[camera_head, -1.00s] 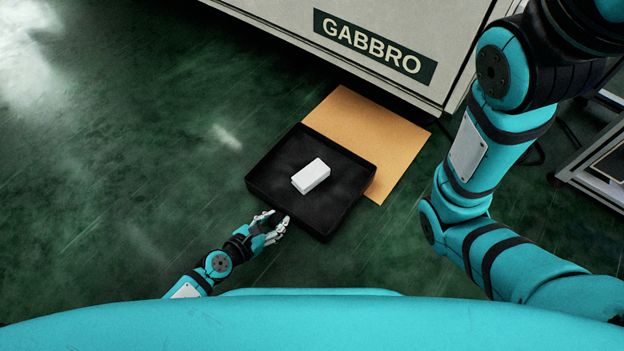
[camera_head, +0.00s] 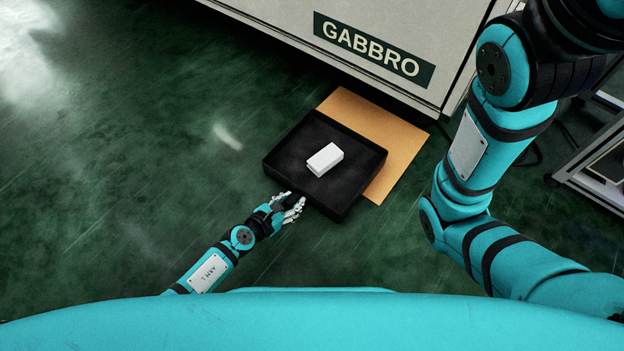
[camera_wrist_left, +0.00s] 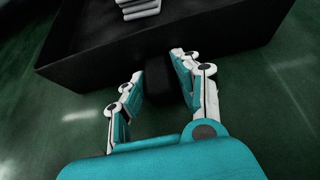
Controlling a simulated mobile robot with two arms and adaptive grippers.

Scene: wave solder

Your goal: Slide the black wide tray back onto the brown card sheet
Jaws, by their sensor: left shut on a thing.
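The black wide tray (camera_head: 275,162) lies on the floor, its far right part over the brown card sheet (camera_head: 402,150) and its near left part on bare green floor. The tray's wall (camera_wrist_left: 90,68) also shows in the left wrist view. A white block (camera_head: 325,159) rests inside the tray. My left gripper (camera_head: 291,202) is at the tray's near left wall, shut on a dark handle-like part (camera_wrist_left: 158,82) on that wall. The tray hides part of the sheet. My right gripper is out of view; only its arm shows at the right.
A large pale cabinet marked GABBRO (camera_head: 370,50) stands just behind the sheet. A grey rack (camera_head: 590,170) stands at the right edge. The green floor (camera_head: 130,170) to the left is clear.

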